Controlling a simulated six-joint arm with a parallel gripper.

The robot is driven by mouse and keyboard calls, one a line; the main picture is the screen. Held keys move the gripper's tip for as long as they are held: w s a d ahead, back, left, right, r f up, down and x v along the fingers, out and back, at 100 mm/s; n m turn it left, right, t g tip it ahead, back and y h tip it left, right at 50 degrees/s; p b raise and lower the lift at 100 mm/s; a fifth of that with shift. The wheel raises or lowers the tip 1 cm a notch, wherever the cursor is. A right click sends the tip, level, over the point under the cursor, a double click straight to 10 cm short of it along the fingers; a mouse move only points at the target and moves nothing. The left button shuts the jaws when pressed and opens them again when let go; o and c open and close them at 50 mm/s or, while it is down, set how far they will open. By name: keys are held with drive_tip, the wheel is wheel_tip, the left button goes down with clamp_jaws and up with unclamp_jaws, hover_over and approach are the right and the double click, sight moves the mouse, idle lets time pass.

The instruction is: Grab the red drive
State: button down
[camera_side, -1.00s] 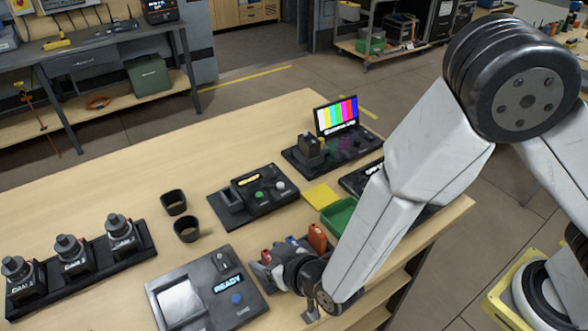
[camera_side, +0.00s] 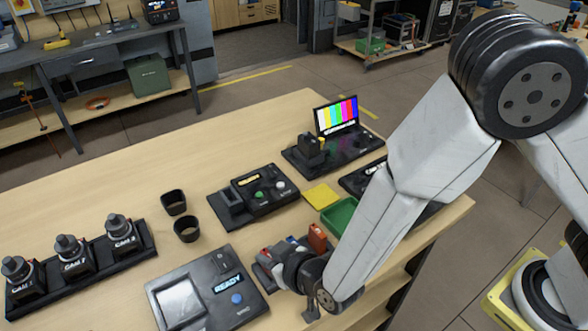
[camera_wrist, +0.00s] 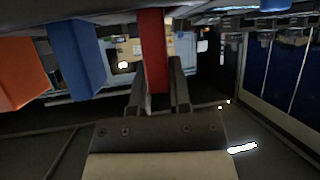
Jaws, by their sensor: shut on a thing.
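The red drive (camera_wrist: 154,50) stands between the two fingers of my gripper (camera_wrist: 158,88) in the wrist view, and the fingers are shut on it. In the side view a small part of the red drive (camera_side: 266,253) shows at the left of a dark rack, beside my gripper (camera_side: 274,268). My wrist hides much of the rack and the drive's lower part. I cannot tell whether the drive is clear of its slot.
A blue drive (camera_wrist: 76,58) and an orange drive (camera_wrist: 20,72) stand beside the red one. A green tray (camera_side: 341,216) lies behind, near a yellow pad (camera_side: 321,196). A console reading READY (camera_side: 205,290) is close on the left.

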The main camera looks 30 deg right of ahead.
drive_tip(key=shift+r, duration=4.8)
